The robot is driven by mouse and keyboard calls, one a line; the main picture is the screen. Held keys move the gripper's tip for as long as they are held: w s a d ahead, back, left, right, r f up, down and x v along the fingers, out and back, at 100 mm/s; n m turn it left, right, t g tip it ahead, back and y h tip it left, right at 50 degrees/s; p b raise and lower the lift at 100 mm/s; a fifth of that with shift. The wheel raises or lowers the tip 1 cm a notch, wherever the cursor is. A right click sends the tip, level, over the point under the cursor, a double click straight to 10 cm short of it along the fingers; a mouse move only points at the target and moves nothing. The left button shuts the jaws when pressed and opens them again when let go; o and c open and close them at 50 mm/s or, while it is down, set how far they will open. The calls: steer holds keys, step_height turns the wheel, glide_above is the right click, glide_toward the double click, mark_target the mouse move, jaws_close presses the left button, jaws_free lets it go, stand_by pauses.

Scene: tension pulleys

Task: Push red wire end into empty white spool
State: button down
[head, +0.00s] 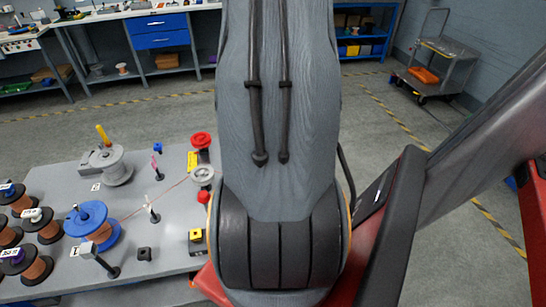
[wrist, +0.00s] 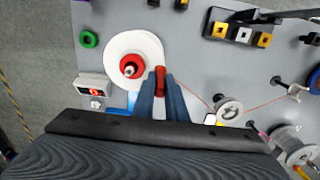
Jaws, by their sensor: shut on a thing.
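In the wrist view, my gripper (wrist: 160,88) points at the board, its two blue-grey fingers shut on the red wire end (wrist: 160,76). This is a small red piece held at the fingertips. The white spool (wrist: 117,48) is just left of the fingertips, with a red hub and a metal pin at its middle. The red piece is over or beside the spool's right rim; I cannot tell if they touch. A thin wire (wrist: 196,95) runs from near the fingers to a grey pulley (wrist: 230,108). In the head view my arm hides the gripper and white spool.
The grey board (head: 178,225) holds a blue spool (head: 92,222) and a grey spool with a yellow handle (head: 112,163). Upright posts and copper spools (head: 35,268) stand around them.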

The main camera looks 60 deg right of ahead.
steer(key=shift+f, duration=0.55)
stand_by(0.7)
stand_by(0.4)
steer(key=c, duration=1.7)
jaws_free()
steer(key=shift+o, duration=0.4)
steer(key=shift+o, duration=1.3)
steer(key=shift+r, duration=0.15)
steer(key=shift+r+p, duration=0.5)
steer(key=shift+r, duration=2.85)
